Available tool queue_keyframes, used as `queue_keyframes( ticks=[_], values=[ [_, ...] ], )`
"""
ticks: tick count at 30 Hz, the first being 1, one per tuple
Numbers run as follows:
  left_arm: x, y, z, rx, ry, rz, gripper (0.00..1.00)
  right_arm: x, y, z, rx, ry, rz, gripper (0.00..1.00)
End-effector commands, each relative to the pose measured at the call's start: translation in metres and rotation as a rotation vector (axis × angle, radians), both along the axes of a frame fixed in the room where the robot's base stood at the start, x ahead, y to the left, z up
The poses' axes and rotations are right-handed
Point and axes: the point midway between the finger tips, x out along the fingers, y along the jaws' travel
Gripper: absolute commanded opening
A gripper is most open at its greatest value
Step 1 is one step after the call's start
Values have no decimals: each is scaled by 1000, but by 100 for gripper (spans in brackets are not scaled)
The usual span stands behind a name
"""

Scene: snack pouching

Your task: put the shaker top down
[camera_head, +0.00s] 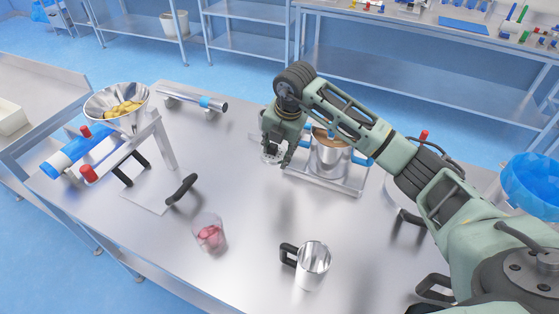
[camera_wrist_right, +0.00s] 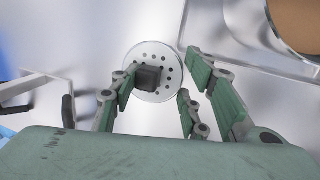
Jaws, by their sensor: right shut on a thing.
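The shaker top (camera_head: 270,158) is a round metal disc with small holes and a dark square knob. It shows more clearly in the right wrist view (camera_wrist_right: 143,92). My right gripper (camera_head: 276,146) is shut on it and holds it over the middle of the steel table (camera_head: 245,235). Its fingers (camera_wrist_right: 160,100) partly frame the disc in the right wrist view. A gap under the disc is hard to judge. A metal cup with a black handle (camera_head: 313,265) stands at the front of the table. My left gripper is in neither view.
A pot of brown content (camera_head: 328,155) in a metal frame stands just right of the gripper. A clear cup with pink pieces (camera_head: 208,234) stands at the front left. A metal hopper with yellow snacks (camera_head: 118,112) is at the left. The table between them is bare.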

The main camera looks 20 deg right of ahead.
Motion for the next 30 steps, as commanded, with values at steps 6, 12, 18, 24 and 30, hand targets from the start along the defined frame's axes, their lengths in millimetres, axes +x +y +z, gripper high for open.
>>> queue_keyframes(
  ticks=[6,12,18,24,30],
  values=[
    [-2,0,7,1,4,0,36,0,0,-18,0,1,1,14],
    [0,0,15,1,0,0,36,0,0,-43,0,1,1,14],
    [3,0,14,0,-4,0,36,1,0,-46,1,-2,3,14],
    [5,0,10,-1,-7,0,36,1,0,-52,0,-2,2,14],
    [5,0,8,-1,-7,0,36,1,0,-54,0,-2,2,46]
  ],
)
